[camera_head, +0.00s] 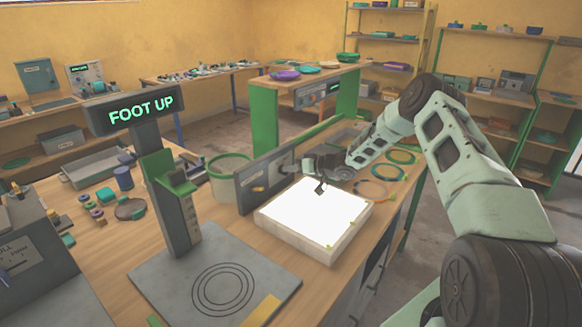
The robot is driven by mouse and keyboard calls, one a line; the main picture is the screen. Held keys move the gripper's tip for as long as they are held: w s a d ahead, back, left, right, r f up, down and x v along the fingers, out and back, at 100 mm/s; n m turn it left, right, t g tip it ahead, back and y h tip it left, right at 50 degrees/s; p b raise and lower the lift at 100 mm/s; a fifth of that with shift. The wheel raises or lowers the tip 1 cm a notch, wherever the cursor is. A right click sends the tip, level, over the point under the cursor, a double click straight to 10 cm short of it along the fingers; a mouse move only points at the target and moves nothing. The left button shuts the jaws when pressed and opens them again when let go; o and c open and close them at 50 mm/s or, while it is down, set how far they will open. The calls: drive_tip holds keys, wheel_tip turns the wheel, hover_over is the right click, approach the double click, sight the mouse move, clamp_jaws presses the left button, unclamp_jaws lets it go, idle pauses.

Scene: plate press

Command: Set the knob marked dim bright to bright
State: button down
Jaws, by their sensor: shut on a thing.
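A dark upright panel (247,200) stands along the back edge of a light box (296,242), whose white top glows strongly. A small label and a tan fitting (258,189) show on the panel's left part; the lettering is too small to read. My gripper (293,169) reaches in from the right, low over the box's back edge, with its fingers against the panel's right part. It is shut on a knob there. The knob is mostly hidden by the fingers, so its pointer and the dim and bright marks cannot be made out.
A grey stand with a "FOOT UP" display (141,110) rises left of the box, above a grey base plate (170,286). A green-rimmed bin (228,178) is behind the panel. Coloured rings (370,189) lie on the bench to the right, under my arm.

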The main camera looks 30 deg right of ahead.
drive_tip(key=shift+w+m+y, duration=0.1)
drive_tip(key=shift+m+y, duration=0.2)
drive_tip(key=shift+m, duration=0.1)
idle(0.3)
drive_tip(key=c, duration=1.5)
unclamp_jaws()
drive_tip(key=shift+o, duration=0.2)
drive_tip(key=b+v, duration=0.4)
drive_tip(key=v, duration=1.3)
drive_tip(key=shift+d, duration=0.25)
